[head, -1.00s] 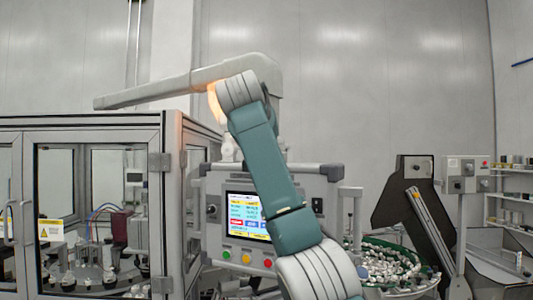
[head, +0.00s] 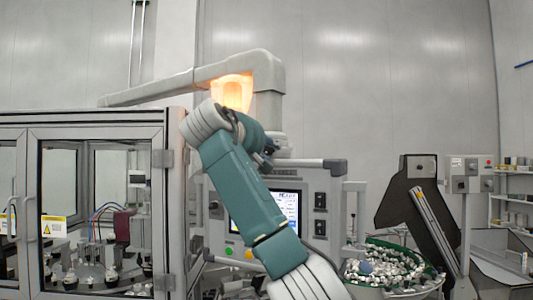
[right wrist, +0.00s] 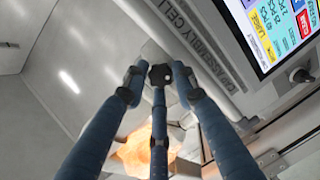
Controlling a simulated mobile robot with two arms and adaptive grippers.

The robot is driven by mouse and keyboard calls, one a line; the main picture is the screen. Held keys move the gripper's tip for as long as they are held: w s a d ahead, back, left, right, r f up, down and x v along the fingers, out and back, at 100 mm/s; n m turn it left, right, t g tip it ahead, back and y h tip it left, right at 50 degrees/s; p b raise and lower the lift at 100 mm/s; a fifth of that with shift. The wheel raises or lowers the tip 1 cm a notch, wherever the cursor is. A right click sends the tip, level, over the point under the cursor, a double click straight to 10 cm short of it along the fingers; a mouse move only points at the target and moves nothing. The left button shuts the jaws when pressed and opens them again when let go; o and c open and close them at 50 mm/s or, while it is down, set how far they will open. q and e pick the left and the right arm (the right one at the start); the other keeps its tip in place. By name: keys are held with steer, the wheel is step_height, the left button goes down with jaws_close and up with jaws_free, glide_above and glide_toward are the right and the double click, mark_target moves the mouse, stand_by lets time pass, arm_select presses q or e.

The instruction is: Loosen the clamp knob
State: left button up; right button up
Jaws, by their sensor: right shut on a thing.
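The dark lobed clamp knob (right wrist: 160,75) is at the centre of the right wrist view. My right gripper (right wrist: 157,82) has its blue fingers around it, with two side fingertips beside it and the third finger below it. The gripper is shut on the knob. In the head view, my right gripper (head: 266,154) is small and partly hidden behind my arm, near the top of the control panel (head: 313,172). The knob cannot be made out there. My left gripper is not in view.
The panel's screen (head: 280,209) is partly covered by my arm. A glass-doored cabinet (head: 166,205) stands left. A grey overhead arm (head: 268,80) with an orange glowing part is above. A green-rimmed bowl of small parts (head: 385,263) and a dark chute (head: 408,195) stand right.

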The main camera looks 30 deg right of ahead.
steer(key=shift+w+f+n, duration=0.1)
steer(key=shift+f+n, duration=0.4)
steer(key=o, duration=1.1)
steer(key=shift+r, duration=0.2)
steer(key=f+v, duration=0.1)
steer(key=v, duration=1.1)
steer(key=shift+r, duration=0.3)
steer(key=shift+a, duration=0.1)
